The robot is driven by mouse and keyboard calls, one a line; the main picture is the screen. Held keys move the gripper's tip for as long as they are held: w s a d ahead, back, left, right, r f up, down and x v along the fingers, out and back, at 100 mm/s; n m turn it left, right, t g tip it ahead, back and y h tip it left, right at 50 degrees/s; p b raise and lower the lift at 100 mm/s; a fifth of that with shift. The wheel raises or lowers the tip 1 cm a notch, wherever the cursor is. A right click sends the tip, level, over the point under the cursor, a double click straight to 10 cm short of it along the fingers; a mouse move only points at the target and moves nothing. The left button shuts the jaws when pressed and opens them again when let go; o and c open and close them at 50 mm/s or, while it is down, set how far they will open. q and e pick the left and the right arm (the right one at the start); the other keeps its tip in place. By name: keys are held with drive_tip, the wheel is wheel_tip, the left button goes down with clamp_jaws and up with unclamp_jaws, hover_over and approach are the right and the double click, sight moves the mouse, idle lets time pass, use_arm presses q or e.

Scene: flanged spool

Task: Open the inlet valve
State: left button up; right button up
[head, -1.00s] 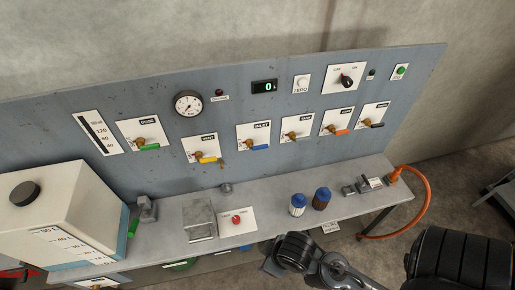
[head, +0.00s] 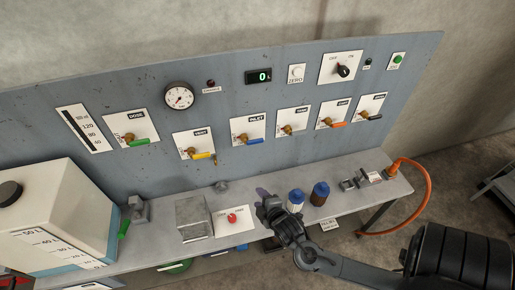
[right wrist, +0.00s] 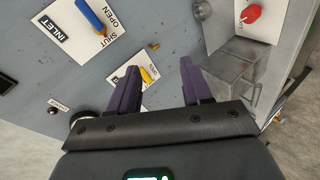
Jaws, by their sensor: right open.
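The inlet valve (head: 247,139) is on the grey panel, on a white plate labelled INLET. Its blue handle (head: 254,141) points right, roughly level. My left gripper is out of view.
Other valves with green (head: 140,142), yellow (head: 197,153) and orange (head: 338,125) handles flank the inlet. On the bench stand two bottles (head: 320,194) right of my gripper, a metal box (head: 193,218), a red knob plate (head: 234,222) and a large tank (head: 55,215).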

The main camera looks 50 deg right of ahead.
sight(258, 142)
drive_tip(key=w+d+f+n+t+h+b, duration=0.15)
drive_tip(key=w+d+h+b, duration=0.4)
drive_tip(key=d, duration=0.75)
use_arm(q)
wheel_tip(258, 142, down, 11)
drive_tip(key=b, duration=0.2)
drive_tip(key=shift+b, duration=0.3)
use_arm(e)
drive_tip(key=shift+t, duration=0.85)
drive_tip(key=x, duration=0.4)
drive_tip(key=r+x, duration=0.1)
drive_tip(key=x, duration=0.9)
drive_tip(key=shift+w+a+r, duration=0.1)
drive_tip(key=shift+w+r, duration=0.15)
drive_tip(key=shift+r, duration=0.15)
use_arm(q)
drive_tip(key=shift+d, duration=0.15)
use_arm(e)
clamp_jaws()
